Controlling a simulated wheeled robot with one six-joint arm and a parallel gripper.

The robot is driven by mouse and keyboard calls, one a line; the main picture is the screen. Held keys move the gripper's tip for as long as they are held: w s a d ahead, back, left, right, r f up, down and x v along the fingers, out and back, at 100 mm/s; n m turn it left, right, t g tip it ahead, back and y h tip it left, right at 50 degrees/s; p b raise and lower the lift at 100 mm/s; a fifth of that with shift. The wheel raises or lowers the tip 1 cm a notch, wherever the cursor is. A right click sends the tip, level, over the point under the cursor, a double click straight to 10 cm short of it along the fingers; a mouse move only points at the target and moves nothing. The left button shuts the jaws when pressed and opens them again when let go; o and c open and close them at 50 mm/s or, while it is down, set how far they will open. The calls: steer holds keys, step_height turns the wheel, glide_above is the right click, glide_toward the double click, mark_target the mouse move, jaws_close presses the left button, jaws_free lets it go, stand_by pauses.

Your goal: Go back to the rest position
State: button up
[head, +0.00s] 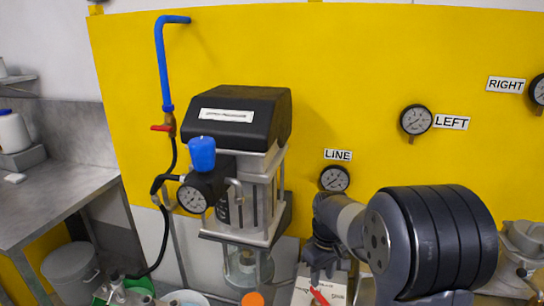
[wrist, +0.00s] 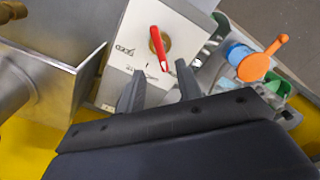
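My gripper (head: 322,268) is low at the right of centre in the head view, partly hidden by my own arm. In the wrist view the two dark fingers of my gripper (wrist: 159,72) stand apart with nothing clamped between them. Just beyond the fingertips is a red lever (wrist: 160,48) on a brass hub, on a white panel (wrist: 190,28) with printed marks. The lever's tip lies between the fingers in the picture; I cannot tell whether it touches them. The red lever also shows below my gripper in the head view (head: 319,297).
A black-topped machine (head: 242,115) with a gauge and blue knob stands left of my arm. A yellow wall panel (head: 340,70) with several gauges is behind. A metal bench (head: 60,200) is at left. The wrist view shows an orange handle (wrist: 254,67) and a metal box (wrist: 60,85) near the fingers.

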mark_target(320, 294)
step_height(320, 294, down, 7)
steer(key=shift+f+p, duration=0.1)
steer(key=shift+p, duration=0.2)
steer(key=shift+m, duration=0.3)
steer(key=shift+r, duration=0.2)
